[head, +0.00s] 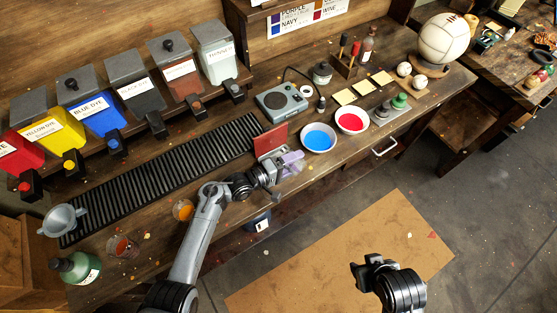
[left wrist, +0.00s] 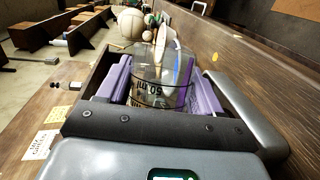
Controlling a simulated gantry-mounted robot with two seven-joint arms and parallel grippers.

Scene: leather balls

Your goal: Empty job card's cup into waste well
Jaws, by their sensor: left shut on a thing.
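My left gripper (head: 290,162) is shut on a clear measuring cup (left wrist: 155,75), over the table's front edge in the head view. The left wrist view shows its purple fingers (left wrist: 158,88) on either side of the cup, which has dark "50 ml" markings. I cannot tell what liquid is in it. A red card-like panel (head: 270,139) stands just behind the gripper; I cannot read it or confirm that it is the job card. I cannot clearly identify the waste well. My right gripper (head: 372,268) is over the floor, its fingers unclear.
Bowls of blue (head: 319,137) and red (head: 351,121) liquid stand right of the left gripper. Cups with orange (head: 183,210) and reddish (head: 122,248) contents stand left. A black slatted rack (head: 165,178) runs behind.

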